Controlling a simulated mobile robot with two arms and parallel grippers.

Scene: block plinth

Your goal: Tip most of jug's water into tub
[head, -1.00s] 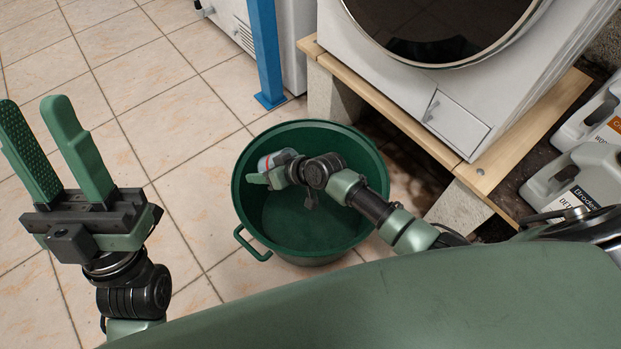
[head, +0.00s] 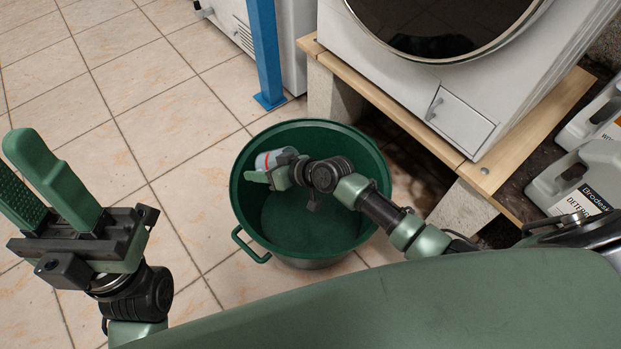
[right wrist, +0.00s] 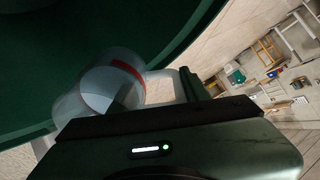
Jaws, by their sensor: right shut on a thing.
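The jug (head: 263,161), a small clear vessel with a red band, is over the left part of the green tub (head: 241,200). My right gripper (head: 262,174) is shut on it. The jug looks tilted well over on its side; in the right wrist view the jug (right wrist: 112,88) shows its clear wall and red band against the tub (right wrist: 190,40). No falling stream can be made out, and the water level in the jug is unclear. My left gripper (head: 12,165) is open and empty, left of the tub, with one fingertip cut off by the picture's edge.
A white front-loading machine (head: 462,122) stands on a wooden-topped block plinth (head: 390,95) behind and right of the tub. A blue post (head: 265,50) rises behind the tub. Detergent containers (head: 575,180) stand at the far right. The tiled floor (head: 150,110) on the left is clear.

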